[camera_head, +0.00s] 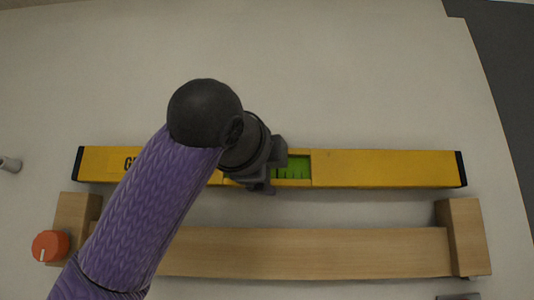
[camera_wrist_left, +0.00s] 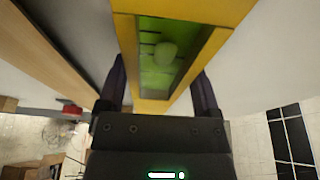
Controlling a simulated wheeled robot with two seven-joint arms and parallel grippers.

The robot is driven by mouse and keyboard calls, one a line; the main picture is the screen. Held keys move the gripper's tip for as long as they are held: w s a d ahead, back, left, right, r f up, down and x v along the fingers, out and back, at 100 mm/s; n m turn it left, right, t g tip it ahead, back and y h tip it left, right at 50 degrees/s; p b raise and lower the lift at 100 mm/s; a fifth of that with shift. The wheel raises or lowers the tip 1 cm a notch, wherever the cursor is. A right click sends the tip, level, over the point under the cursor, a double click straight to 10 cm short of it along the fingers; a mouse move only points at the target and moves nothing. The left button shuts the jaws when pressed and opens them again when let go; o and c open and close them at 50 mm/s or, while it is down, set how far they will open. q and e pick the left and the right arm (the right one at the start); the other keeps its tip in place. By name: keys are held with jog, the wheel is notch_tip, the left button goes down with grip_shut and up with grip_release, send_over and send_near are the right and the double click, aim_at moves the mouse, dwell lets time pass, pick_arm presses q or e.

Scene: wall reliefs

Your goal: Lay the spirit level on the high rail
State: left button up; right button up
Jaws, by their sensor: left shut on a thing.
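The yellow spirit level (camera_head: 385,168) with black end caps and a green vial lies level across the head view. My left gripper (camera_head: 266,168) is shut on it near the middle, at the vial. In the left wrist view the level (camera_wrist_left: 225,15) passes between the two fingers (camera_wrist_left: 160,88). The wooden rail (camera_head: 310,252) runs parallel to the level, lower in the head view, with a raised block at each end. A strip of wall shows between level and rail, so they look apart. My arm hides part of both. My right gripper is not in view.
An orange knob (camera_head: 50,246) sits by the rail's left block (camera_head: 80,212). A grey peg (camera_head: 10,164) sticks out at the far left. A grey piece (camera_head: 458,296) shows at the bottom right. The pale wall (camera_head: 340,80) above the level is bare.

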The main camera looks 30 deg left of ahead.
pick_arm(q)
jog(key=shift+w+a, duration=0.1)
jog(key=shift+w, duration=0.05)
jog(key=shift+f, duration=0.25)
jog(key=shift+f+b, duration=0.15)
jog(key=shift+b, duration=0.15)
jog(key=shift+f+b, duration=0.5)
dwell(1.0)
jog(key=o, duration=1)
jog(key=shift+o, duration=0.2)
